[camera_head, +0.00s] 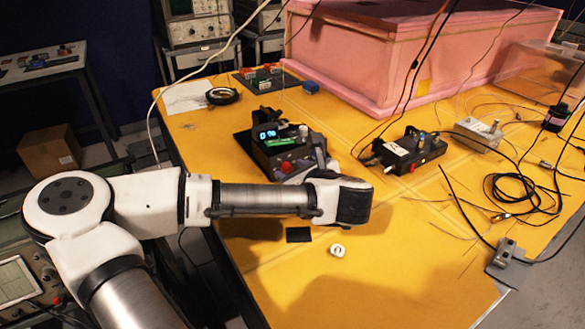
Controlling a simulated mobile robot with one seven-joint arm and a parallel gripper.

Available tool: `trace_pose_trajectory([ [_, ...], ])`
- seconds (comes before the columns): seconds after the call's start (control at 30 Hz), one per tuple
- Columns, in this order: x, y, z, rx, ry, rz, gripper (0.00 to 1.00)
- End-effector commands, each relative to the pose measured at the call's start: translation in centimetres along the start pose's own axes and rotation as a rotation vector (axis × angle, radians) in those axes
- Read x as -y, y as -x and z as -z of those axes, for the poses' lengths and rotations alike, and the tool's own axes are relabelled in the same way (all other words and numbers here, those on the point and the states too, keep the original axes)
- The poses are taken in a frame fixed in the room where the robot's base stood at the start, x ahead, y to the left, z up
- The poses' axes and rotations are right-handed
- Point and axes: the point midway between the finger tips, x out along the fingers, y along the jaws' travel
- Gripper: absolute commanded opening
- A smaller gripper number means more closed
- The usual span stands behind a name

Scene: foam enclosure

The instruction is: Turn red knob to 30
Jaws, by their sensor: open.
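A dark control box (262,160) stands on the yellow table, with a small lit blue display (267,132) that seems to read 0%. My arm reaches in from the left. My gripper (316,163) is open at the right side of the box, close to the red knob. Its fingers are small and partly hidden by my wrist, and I cannot tell whether they touch the box. The knob is not between them as far as I can see.
A black box (411,151) with cables and a grey metal box (478,134) stand to the right. A large pink foam block (350,50) fills the back. Loose black cables lie at the right. A small white round piece (337,250) lies in front; the front table is mostly clear.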

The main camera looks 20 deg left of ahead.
Motion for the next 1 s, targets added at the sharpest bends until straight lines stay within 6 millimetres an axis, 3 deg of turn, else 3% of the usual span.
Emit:
trace_pose_trajectory([
  [0.37,-0.02,-0.55,0.03,0.0,0.0,0.0,0.42],
  [0.7,-0.02,-0.52,0.02,0.0,0.0,0.0,0.0],
  [1.0,0.04,-0.48,-0.06,0.0,-0.036,-0.016,0.0],
])
